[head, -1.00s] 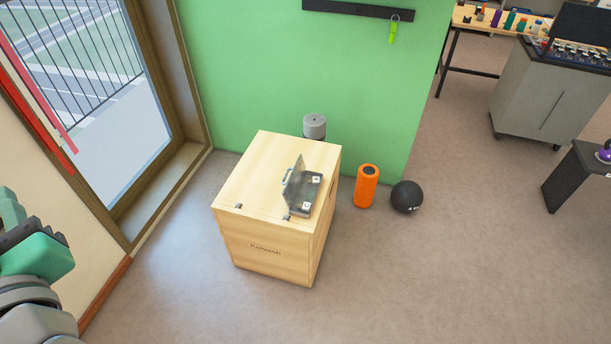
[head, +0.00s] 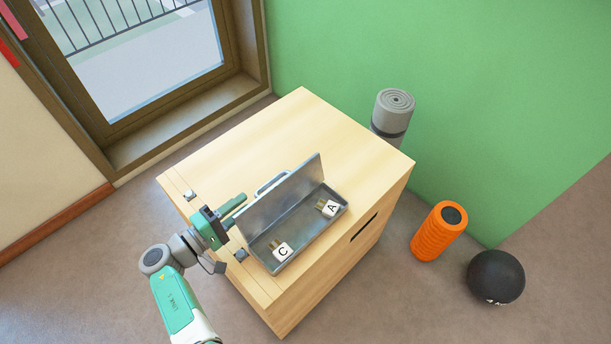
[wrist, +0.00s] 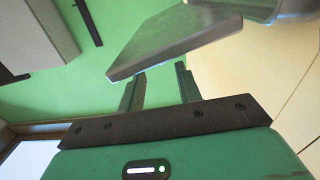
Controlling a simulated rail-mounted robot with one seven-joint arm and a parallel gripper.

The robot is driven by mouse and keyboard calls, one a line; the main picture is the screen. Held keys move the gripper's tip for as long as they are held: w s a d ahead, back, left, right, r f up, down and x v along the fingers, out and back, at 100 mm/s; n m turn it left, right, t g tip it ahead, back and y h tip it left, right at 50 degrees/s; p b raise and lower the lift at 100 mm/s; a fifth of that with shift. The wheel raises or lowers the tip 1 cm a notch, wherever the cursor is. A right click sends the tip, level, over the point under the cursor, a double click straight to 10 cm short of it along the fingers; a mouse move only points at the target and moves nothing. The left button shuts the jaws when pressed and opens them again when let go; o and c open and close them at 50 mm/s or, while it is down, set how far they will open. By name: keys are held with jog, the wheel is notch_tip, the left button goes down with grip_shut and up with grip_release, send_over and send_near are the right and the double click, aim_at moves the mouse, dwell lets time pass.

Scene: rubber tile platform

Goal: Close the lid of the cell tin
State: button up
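The cell tin (head: 268,262) is a grey metal box on top of the wooden crate. Its lid (head: 280,197) stands open and raised along the left long side, with a handle on its outer face. Two cells, marked C (head: 282,252) and A (head: 328,208), lie in the tin. My gripper (head: 238,206) is at the left of the lid, on its outer side. In the wrist view, the two fingers (wrist: 160,85) are apart with nothing between them. The grey lid (wrist: 165,45) crosses just past the fingertips; whether they touch it I cannot tell.
The wooden crate (head: 330,130) has clear top space behind the tin. A grey roller (head: 392,112), an orange foam roller (head: 437,233) and a black ball (head: 495,277) stand on the floor to the right. The green wall (head: 450,70) is behind.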

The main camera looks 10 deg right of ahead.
aim_at(259, 190)
jog(key=b+x, duration=0.1)
jog(key=x, duration=0.4)
jog(key=shift+f+b, duration=0.15)
jog(key=shift+b, duration=0.15)
jog(key=shift+x, duration=0.75)
grip_shut()
